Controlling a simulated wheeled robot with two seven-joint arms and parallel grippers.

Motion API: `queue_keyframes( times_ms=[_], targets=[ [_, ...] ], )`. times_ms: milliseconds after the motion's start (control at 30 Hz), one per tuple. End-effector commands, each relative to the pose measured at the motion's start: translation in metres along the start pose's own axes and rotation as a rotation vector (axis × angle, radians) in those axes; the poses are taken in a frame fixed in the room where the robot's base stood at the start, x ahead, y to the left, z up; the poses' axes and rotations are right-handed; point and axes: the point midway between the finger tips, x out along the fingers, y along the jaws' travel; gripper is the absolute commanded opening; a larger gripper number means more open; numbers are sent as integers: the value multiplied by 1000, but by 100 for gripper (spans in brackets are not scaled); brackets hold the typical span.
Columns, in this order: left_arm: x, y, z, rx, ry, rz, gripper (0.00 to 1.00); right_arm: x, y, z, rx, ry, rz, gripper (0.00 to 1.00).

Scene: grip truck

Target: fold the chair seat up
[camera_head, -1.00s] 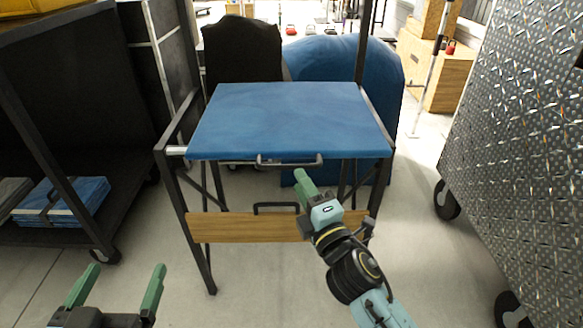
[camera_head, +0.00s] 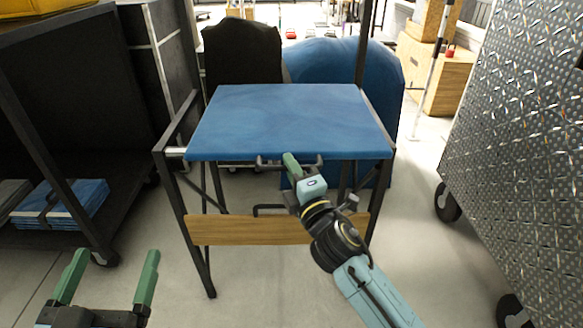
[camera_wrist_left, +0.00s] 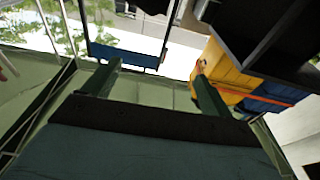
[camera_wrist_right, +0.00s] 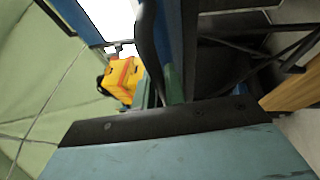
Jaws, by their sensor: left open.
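The chair has a flat blue seat (camera_head: 290,120) lying level on a dark metal frame (camera_head: 182,215). A dark handle bar (camera_head: 270,160) shows below the seat's front edge. My right gripper (camera_head: 291,162) is at the middle of this handle, its green fingertips overlapping it in the head view. In the right wrist view a dark bar (camera_wrist_right: 150,50) runs down beside a green finger (camera_wrist_right: 173,84); whether the fingers grip it is unclear. My left gripper (camera_head: 107,276) is open and empty, low at the left, well away from the chair.
A wooden board (camera_head: 235,230) crosses the chair frame low in front. A dark shelf cart (camera_head: 75,130) stands at the left, a diamond-plate metal cart (camera_head: 520,150) at the right. A blue covered bulk (camera_head: 350,70) is behind. The floor in front is clear.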

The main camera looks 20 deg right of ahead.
Motion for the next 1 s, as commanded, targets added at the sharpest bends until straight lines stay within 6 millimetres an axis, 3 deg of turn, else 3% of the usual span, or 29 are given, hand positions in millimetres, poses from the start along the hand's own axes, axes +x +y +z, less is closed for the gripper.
queue_keyframes(
  times_ms=[533, 767, 1000],
  targets=[
    [1, 0, 2, 0, -27, -1, 85, 1, 4, 0, 2, 0, -4, 0],
    [-1, -12, 67, 22, -288, -18, 85, 4, 16, 1, 9, 1, -21, 0],
    [-36, -34, 154, 42, -691, -55, 85, 8, 34, 3, 23, 2, -52, 0]
  ],
)
